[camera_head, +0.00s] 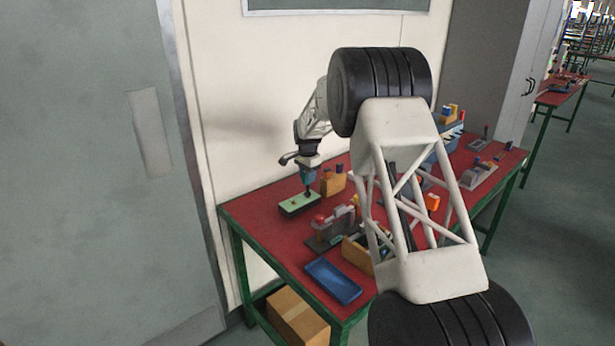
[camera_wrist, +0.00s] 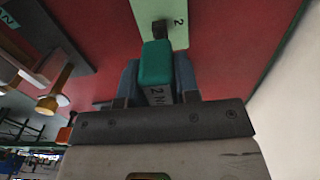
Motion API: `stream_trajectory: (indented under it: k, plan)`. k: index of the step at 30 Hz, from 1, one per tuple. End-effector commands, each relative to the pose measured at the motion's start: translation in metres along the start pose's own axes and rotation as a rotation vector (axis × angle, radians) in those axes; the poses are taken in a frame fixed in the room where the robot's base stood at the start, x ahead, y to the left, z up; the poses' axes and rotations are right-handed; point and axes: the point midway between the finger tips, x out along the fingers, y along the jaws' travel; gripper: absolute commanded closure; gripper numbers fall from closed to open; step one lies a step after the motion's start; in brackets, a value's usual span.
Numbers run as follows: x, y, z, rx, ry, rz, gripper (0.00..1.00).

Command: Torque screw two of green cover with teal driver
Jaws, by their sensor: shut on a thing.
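The teal driver (camera_wrist: 156,66) is held between the two fingers of my gripper (camera_wrist: 158,85) in the wrist view. My gripper (camera_head: 308,172) is shut on the driver, which also shows as a small teal body in the head view (camera_head: 308,177). The driver points down at the green cover (camera_head: 297,203) on the red table. In the wrist view the green cover (camera_wrist: 176,14) bears a printed "2" beside the driver's dark tip. The tip is at or just above the cover near that mark; I cannot tell whether it touches the screw, which is hidden.
A white wall stands close behind the table. My arm hides part of the table.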

Motion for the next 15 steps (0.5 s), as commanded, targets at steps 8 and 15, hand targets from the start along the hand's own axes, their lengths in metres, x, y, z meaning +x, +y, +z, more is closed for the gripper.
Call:
stream_trajectory:
  k: [8,15]
  plan:
    - [-0.0007,-0.0002,-0.0001,0.154,0.0,-0.001,0.98]
    - [-0.0001,-0.0001,0.0,0.247,0.0,0.0,0.98]
